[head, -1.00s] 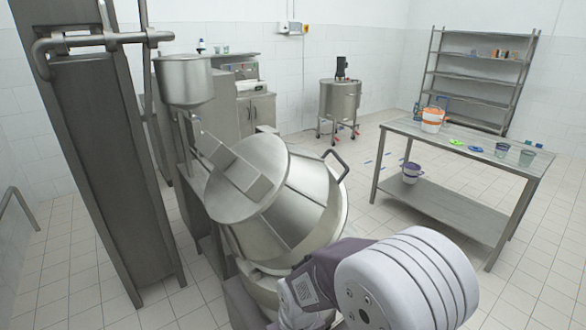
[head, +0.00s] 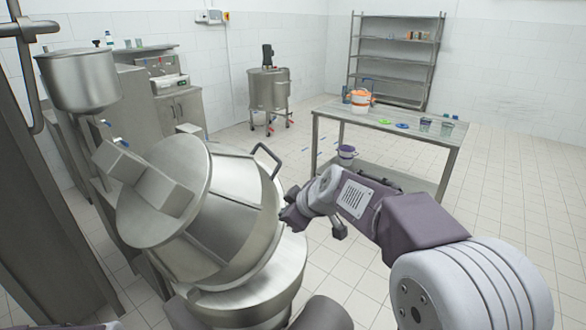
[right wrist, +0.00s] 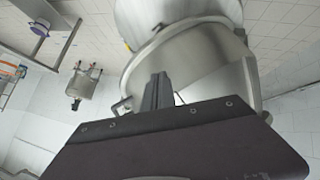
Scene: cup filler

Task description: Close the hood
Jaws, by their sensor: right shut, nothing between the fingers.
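The hood (head: 210,205) is a large steel dome with a flat round face, tilted on a round steel vessel (head: 255,290) at left centre. Its dark loop handle (head: 268,158) sticks out on the right side. In the right wrist view the hood (right wrist: 205,65) fills the upper middle, and the handle (right wrist: 121,106) shows left of the fingers. My right gripper (head: 288,214) is beside the hood's right side, below the handle, not holding it. Its fingers (right wrist: 158,90) are closed together and empty. Whether they touch the hood is unclear. My left gripper is out of view.
A tank on legs (head: 268,92) and a shelf rack (head: 395,57) are at the back. A steel funnel (head: 82,80) stands at left. The tiled floor at right is clear.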

